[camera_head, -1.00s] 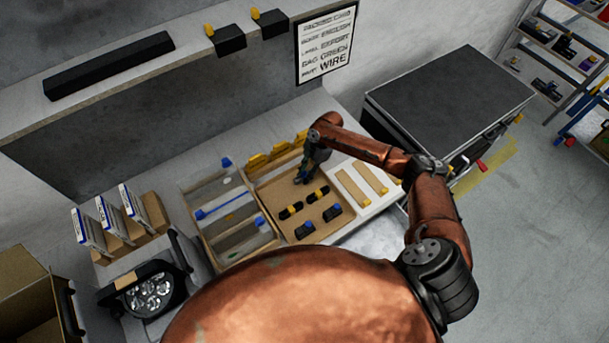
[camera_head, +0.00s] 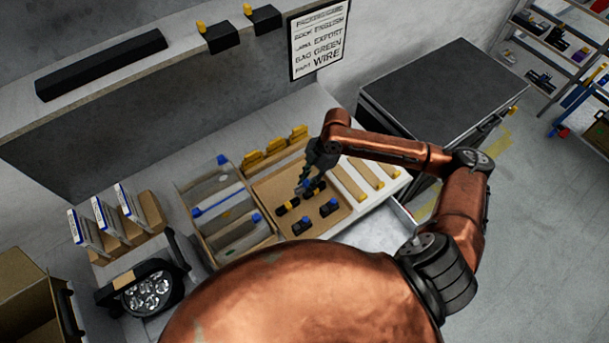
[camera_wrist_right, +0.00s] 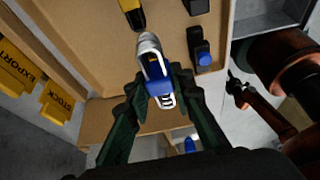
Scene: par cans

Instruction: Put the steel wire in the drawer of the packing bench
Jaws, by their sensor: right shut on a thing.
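My right gripper (camera_head: 302,190) is over the brown parts tray (camera_head: 268,191) on the packing bench. In the right wrist view its fingers (camera_wrist_right: 157,85) are shut on a silvery looped piece with a blue band, which looks like the steel wire (camera_wrist_right: 151,58). In the head view the piece is too small to make out. A pale open space at the bench's front right looks like the open drawer (camera_head: 382,232), partly hidden by my body and arm. In the right wrist view a dark gripper at the right edge, apparently my left one (camera_wrist_right: 238,88), shows small.
Yellow-and-black pieces (camera_head: 288,206) and blue-and-black pieces (camera_head: 302,227) lie in the tray. Yellow label tags (camera_head: 252,160) stand behind it. A divided tray (camera_head: 208,240) is to the left. A dark-topped cabinet (camera_head: 440,85) stands to the right.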

